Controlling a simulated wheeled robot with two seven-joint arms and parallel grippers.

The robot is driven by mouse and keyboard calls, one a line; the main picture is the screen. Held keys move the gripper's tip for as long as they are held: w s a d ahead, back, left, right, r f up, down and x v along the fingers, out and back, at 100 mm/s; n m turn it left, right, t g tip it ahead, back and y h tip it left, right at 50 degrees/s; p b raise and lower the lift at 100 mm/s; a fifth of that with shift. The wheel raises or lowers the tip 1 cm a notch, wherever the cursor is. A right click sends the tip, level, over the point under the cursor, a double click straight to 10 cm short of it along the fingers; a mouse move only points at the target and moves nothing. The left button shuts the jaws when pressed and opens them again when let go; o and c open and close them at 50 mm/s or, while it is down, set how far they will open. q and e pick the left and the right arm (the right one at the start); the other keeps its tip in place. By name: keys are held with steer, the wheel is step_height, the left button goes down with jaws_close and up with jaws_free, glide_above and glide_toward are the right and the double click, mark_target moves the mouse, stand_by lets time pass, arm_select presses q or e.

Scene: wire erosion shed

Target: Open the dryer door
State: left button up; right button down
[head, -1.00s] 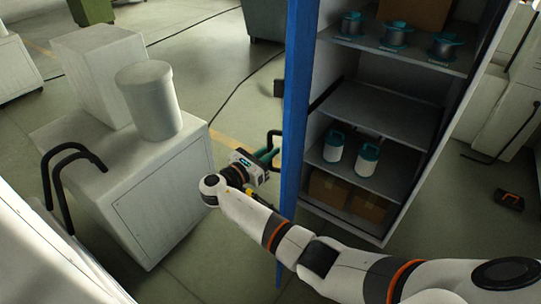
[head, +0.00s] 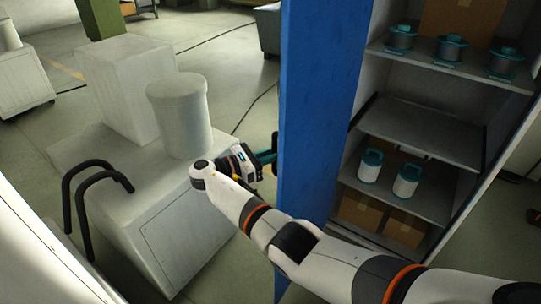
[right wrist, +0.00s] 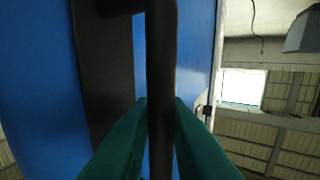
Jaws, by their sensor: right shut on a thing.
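The dryer door (head: 318,110) is a tall blue panel, standing open at the left side of the dryer cabinet (head: 425,115), whose shelves are exposed. Its black bar handle (right wrist: 162,60) runs vertically through the right wrist view, with blue door surface behind it. My right gripper (right wrist: 160,108) has its teal fingers closed on either side of this bar. In the head view my right gripper (head: 265,158) is at the door's left edge, and the door partly hides the handle there. My left gripper is not in view.
The shelves hold grey spools (head: 450,48), white bottles with teal lids (head: 406,180) and cardboard boxes (head: 360,210). A pale machine cabinet (head: 175,235) with a white canister (head: 180,115) and black curved rails (head: 92,190) stands close left of my right arm.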

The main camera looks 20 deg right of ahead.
steer(key=shift+d+r, duration=0.2)
steer(key=shift+d, duration=0.05)
steer(key=c, duration=1.6)
jaws_free()
steer(key=shift+o, duration=0.7)
steer(key=shift+d+f, duration=0.2)
steer(key=shift+d, duration=0.05)
steer(key=a+b, duration=0.4)
steer(key=a, duration=0.8)
steer(key=shift+s, duration=0.1)
